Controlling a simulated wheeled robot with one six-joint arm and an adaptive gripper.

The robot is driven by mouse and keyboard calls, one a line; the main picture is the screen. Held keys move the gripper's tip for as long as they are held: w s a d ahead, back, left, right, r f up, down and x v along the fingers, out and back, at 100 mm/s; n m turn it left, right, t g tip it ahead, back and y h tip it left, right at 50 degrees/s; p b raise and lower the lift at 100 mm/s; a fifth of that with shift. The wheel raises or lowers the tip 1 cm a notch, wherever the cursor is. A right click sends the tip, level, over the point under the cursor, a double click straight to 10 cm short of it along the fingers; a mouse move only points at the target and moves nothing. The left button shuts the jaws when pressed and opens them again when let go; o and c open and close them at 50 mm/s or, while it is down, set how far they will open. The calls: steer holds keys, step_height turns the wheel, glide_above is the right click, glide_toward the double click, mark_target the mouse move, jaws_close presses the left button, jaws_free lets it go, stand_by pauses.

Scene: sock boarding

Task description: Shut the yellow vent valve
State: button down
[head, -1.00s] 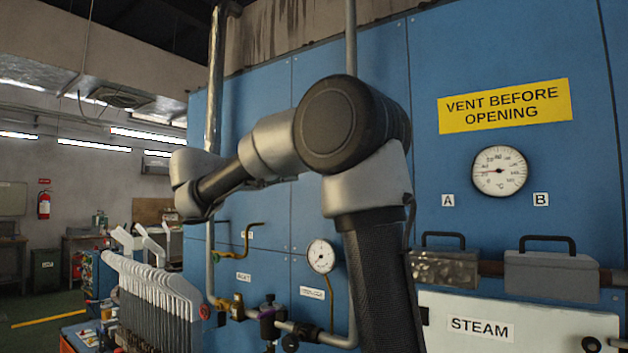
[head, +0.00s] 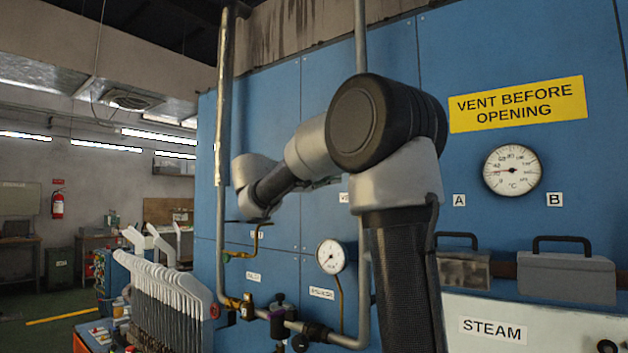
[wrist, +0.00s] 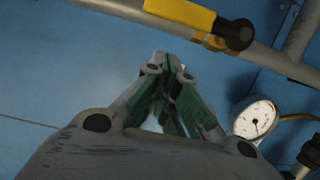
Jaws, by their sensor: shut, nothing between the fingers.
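The yellow valve handle (wrist: 180,12) shows at the top of the wrist view, cut by the frame edge. It lies roughly along a grey pipe (wrist: 265,57), with a dark round end and a brass body at its right. My gripper (wrist: 168,62) has green fingers closed together and empty. In the wrist view its tips appear just below the handle, with a gap between them. In the head view my arm crosses in front of the blue panel, and I cannot make out the yellow handle or my fingertips there.
A small white gauge (head: 332,256) is on the panel; one also shows right of my fingers in the wrist view (wrist: 254,120). Grey pipes (head: 364,200) run near my arm. A rack of white sock forms (head: 165,285) stands at left; a STEAM plate (head: 492,329) is at right.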

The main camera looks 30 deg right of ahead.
steer(key=shift+s+d, duration=0.2)
steer(key=shift+s, duration=0.45)
steer(key=shift+s+d, duration=0.2)
steer(key=shift+s, duration=0.4)
steer(key=shift+s+d+r+m, duration=0.15)
steer(key=shift+s+r+m, duration=0.25)
steer(key=shift+m, duration=0.3)
steer(key=s+d+f+m+t+y, duration=0.1)
steer(key=s+m, duration=0.4)
steer(key=m, duration=0.1)
steer(key=s+d+f+m+t+y, duration=0.2)
steer(key=s+m, duration=0.3)
steer(key=m, duration=0.2)
steer(key=shift+s+d+f+y, duration=0.2)
steer(key=shift+d+f+y, duration=0.1)
steer(key=shift+f, duration=0.1)
